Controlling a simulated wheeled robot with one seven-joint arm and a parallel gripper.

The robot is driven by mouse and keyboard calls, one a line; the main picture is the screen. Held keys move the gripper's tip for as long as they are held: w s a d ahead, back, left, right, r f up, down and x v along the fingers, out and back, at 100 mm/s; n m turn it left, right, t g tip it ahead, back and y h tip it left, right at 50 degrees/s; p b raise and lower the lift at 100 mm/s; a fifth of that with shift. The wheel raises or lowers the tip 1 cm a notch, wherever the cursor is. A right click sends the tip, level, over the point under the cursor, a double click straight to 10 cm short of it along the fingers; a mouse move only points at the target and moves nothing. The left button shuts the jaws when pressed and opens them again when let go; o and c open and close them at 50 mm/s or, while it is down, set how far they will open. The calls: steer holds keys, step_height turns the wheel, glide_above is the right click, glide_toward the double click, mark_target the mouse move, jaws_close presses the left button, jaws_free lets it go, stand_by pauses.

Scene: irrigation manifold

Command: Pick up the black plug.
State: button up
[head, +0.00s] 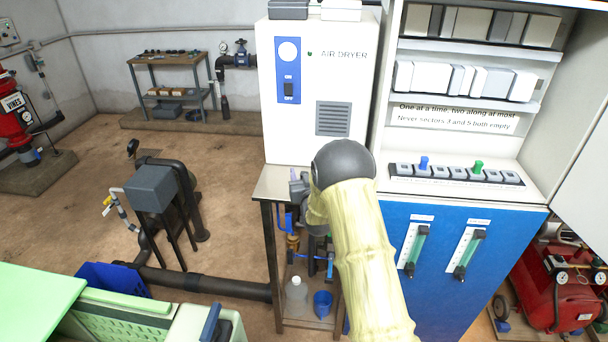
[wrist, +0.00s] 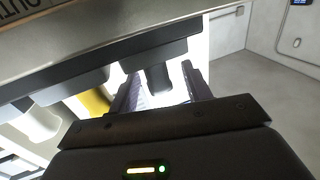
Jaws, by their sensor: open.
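My gripper (wrist: 160,92) is open in the wrist view, its two dark fingers pointing away from the camera. A short dark stub, which looks like the black plug (wrist: 157,78), shows between the fingers below a dark bar. Light shows on both sides of it, so the fingers look apart from it. In the head view my gripper (head: 298,187) is partly hidden by my pale sleeved arm, above the small metal table beside the air dryer. I cannot make out the black plug in the head view.
The white air dryer (head: 345,85) stands behind my gripper. The metal table (head: 268,186) holds a blue cup (head: 322,304) on its lower shelf. A blue-fronted cabinet (head: 440,260) with a row of sockets is at the right. A grey panel edge (wrist: 110,40) crosses close above the fingers.

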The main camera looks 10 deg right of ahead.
steer(key=shift+w, duration=0.1)
stand_by(0.4)
steer(key=c, duration=1.1)
steer(key=shift+o, duration=0.2)
step_height(320, 180, up, 10)
steer(key=b, duration=0.3)
steer(key=shift+b, duration=0.4)
